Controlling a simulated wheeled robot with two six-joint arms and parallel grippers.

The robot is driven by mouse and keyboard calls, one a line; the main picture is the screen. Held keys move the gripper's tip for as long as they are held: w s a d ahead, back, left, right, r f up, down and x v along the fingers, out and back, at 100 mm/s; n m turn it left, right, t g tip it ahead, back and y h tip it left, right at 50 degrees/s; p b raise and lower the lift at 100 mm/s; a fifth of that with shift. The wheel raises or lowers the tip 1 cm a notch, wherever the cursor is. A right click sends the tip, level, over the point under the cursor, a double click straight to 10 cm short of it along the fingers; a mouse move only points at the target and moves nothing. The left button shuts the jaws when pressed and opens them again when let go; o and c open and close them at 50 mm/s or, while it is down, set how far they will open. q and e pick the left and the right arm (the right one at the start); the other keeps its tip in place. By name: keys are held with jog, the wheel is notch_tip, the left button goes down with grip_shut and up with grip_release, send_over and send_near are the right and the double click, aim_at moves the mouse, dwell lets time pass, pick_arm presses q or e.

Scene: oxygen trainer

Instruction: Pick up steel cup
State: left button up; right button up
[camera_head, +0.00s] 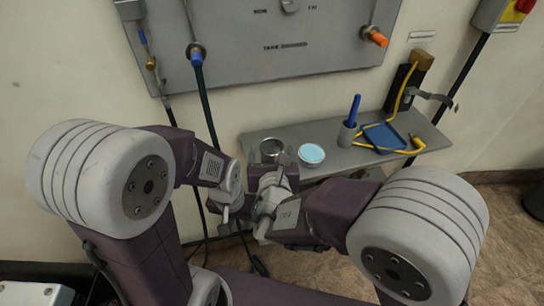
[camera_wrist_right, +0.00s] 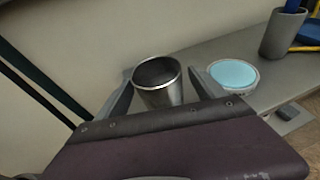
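The steel cup (camera_head: 271,149) stands upright at the left end of the grey shelf. In the right wrist view the steel cup (camera_wrist_right: 162,92) shows its open rim and shiny side between my fingers. My right gripper (camera_wrist_right: 160,75) is open, with one finger on each side of the cup and small gaps visible. In the head view my right gripper (camera_head: 270,165) is at the cup's near side; the cup's lower part is hidden. My left gripper (camera_head: 227,215) hangs lower, left of the shelf, away from the cup; its finger opening is unclear.
A round container with a light blue top (camera_head: 311,154) stands close to the right of the cup. Farther right are a grey holder with a blue item (camera_head: 348,130), a blue tray (camera_head: 383,137) and a yellow cable. The wall panel (camera_head: 270,60) and hoses rise behind.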

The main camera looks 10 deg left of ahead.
aim_at(274, 141)
jog(key=c, duration=1.3)
jog(key=shift+r, duration=0.5)
jog(key=shift+c, duration=0.2)
jog(key=r, duration=0.1)
jog(key=r+p, duration=0.2)
jog(key=r, duration=0.1)
jog(key=shift+s+d, duration=0.15)
jog(key=shift+d, duration=0.1)
jog(key=s+d+r, duration=0.5)
jog(key=d+r, duration=0.1)
jog(key=d, duration=0.3)
jog(key=shift+s+d, duration=0.25)
jog(key=shift+d, duration=0.1)
